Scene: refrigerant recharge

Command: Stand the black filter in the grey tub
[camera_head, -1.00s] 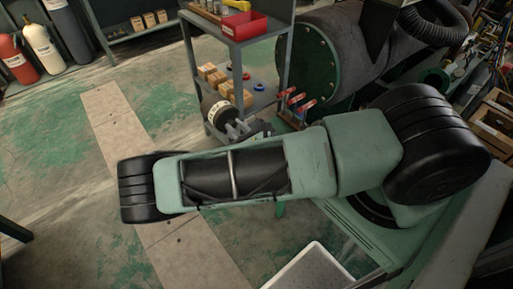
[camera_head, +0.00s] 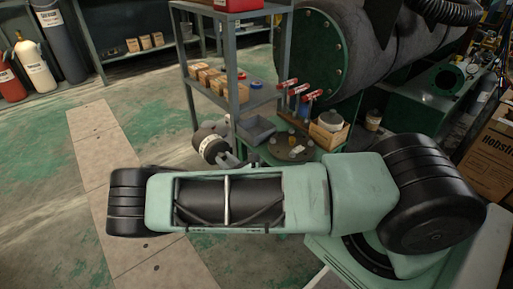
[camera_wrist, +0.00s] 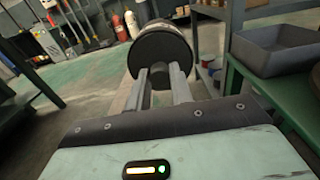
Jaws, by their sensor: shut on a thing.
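My gripper (camera_wrist: 160,84) is shut on the black filter (camera_wrist: 160,54), a short dark cylinder with a pale band, held in the air. In the head view the filter (camera_head: 211,142) shows left of the green work table, and my gripper (camera_head: 228,160) is partly hidden by my arm. The grey tub (camera_head: 258,129) is a shallow open box on the table, right of the filter and apart from it. In the wrist view the tub (camera_wrist: 285,58) stands at the right. Its inside shows only in part.
A grey shelf unit (camera_head: 236,85) with boxes stands behind the filter and tub. Red-handled tools (camera_head: 298,93), a round dark tray (camera_head: 295,147) and a wooden box (camera_head: 329,130) are right of the tub. A large dark tank (camera_head: 325,50) stands behind.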

